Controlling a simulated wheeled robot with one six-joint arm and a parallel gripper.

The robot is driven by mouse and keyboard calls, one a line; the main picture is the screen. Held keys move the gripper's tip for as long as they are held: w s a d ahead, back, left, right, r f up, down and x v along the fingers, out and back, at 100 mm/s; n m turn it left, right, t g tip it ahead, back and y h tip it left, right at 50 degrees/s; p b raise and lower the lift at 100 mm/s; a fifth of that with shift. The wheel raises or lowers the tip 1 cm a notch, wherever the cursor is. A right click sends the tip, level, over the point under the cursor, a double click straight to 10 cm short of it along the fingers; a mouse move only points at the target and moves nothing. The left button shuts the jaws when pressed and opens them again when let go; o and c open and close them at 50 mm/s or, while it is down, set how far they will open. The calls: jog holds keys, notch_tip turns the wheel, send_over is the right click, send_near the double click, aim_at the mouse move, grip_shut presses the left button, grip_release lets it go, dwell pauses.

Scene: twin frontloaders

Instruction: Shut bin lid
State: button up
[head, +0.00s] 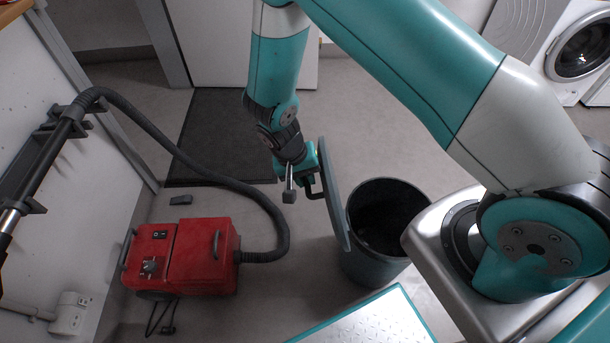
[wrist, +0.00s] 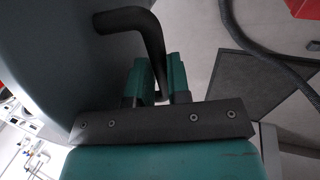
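The grey bin (head: 372,268) stands on the floor right of centre in the head view, its dark inside showing. Its round lid (head: 334,195) is open and stands nearly upright at the bin's left side, seen almost edge-on. A black bent handle (wrist: 150,35) sticks out from the lid's outer face. My gripper (wrist: 158,75) has its two teal fingers on either side of the handle, close against it, and looks shut on it. In the head view, my gripper (head: 309,172) is left of the lid. The fingertips' exact contact is partly hidden.
A red vacuum cleaner (head: 200,258) with a dark hose (head: 185,155) stands to the left. A dark mat (head: 222,135) lies behind by the door. A washing machine (head: 585,45) is at the upper right. Open floor lies behind the bin.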

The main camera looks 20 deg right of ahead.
dwell(0.4)
jog(key=shift+s+d+r+p, duration=0.2)
jog(key=shift+d+r+p, duration=0.15)
jog(key=shift+d, duration=0.2)
jog(key=shift+s+d+r+p, duration=0.2)
jog(key=shift+d+p, duration=0.1)
jog(key=shift+d, duration=0.3)
jog(key=shift+s+d+r+p, duration=0.15)
jog(key=shift+d+r+p, duration=0.2)
jog(key=shift+d, duration=0.3)
jog(key=shift+s+d+r+p, duration=0.15)
jog(key=shift+s+d+p, duration=0.1)
jog(key=shift+d, duration=0.35)
jog(key=shift+s+d+r+p, duration=0.15)
jog(key=shift+s+d+p, duration=0.05)
jog(key=shift+d, duration=0.35)
jog(key=shift+s+d+r+p, duration=0.15)
jog(key=shift+s+d+p, duration=0.1)
jog(key=shift+d, duration=0.5)
jog(key=shift+s+d+r, duration=0.1)
jog(key=shift+s+d, duration=0.15)
jog(key=shift+d, duration=0.4)
jog(key=shift+s+d+f, duration=0.1)
jog(key=shift+s+d, duration=0.1)
jog(key=shift+d, duration=0.5)
jog(key=shift+s+d+r, duration=0.1)
jog(key=shift+s+d, duration=0.15)
jog(key=shift+d, duration=0.4)
